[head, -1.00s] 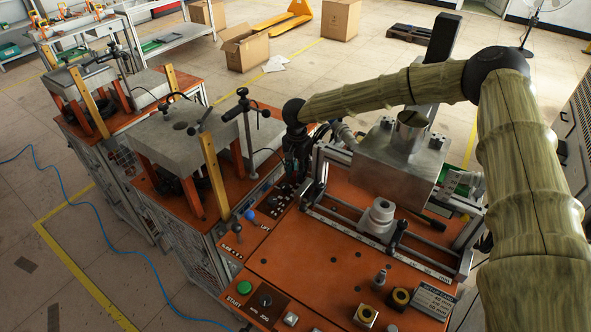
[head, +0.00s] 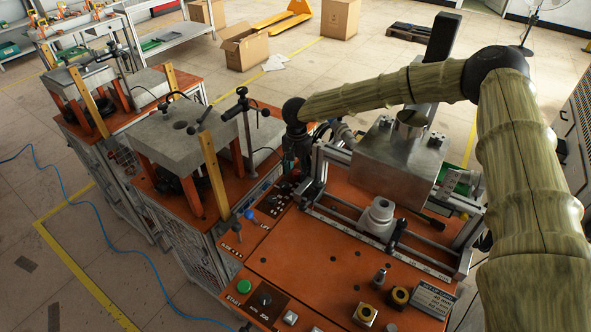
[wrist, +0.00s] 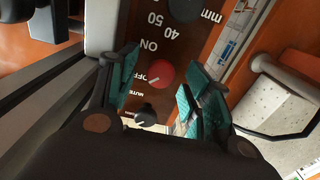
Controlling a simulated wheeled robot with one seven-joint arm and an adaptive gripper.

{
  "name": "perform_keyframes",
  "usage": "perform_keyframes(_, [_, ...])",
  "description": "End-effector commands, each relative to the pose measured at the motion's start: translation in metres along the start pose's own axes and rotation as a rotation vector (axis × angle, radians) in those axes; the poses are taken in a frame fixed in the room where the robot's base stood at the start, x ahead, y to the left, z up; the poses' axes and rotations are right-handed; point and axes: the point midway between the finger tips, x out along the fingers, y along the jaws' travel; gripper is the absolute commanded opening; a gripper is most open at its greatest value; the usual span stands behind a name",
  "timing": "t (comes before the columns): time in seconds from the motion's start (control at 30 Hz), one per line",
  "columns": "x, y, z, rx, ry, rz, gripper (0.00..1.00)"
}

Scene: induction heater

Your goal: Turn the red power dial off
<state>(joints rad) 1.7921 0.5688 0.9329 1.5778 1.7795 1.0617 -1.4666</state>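The red power dial (wrist: 161,74) shows in the wrist view on a brown panel, beside the printed words ON and OFF. A pale pointer line on it slants toward the lower left of the picture; I cannot tell for sure which word it is set to. My gripper (wrist: 158,85) is open, with one teal-padded finger on each side of the dial and a visible gap to it. In the head view my gripper (head: 295,160) points down over the back left of the orange machine top, and I cannot make out the red dial there.
A large black knob (wrist: 185,8) and a small black knob (wrist: 145,113) share the panel. In the head view, a metal rail frame (head: 320,180) stands close right of my gripper. A steel block (head: 395,165) is further right. A green START button (head: 244,286) is at the front.

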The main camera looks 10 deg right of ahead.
Motion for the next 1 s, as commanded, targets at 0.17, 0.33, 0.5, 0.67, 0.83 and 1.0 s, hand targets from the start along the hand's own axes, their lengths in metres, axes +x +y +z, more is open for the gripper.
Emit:
perform_keyframes(0.17, [-0.002,0.000,0.000,0.000,0.000,0.000,0.49])
perform_keyframes(0.33, [-0.018,0.000,0.000,-0.001,0.001,-0.001,0.49])
perform_keyframes(0.5, [-0.048,0.000,0.000,0.000,0.001,-0.001,0.49])
perform_keyframes(0.67, [-0.078,0.000,-0.001,0.000,0.000,-0.001,0.49])
perform_keyframes(0.83, [-0.102,0.000,-0.001,-0.001,0.000,-0.001,0.49])
perform_keyframes(1.0, [-0.116,0.000,0.000,0.000,-0.001,-0.001,0.49])
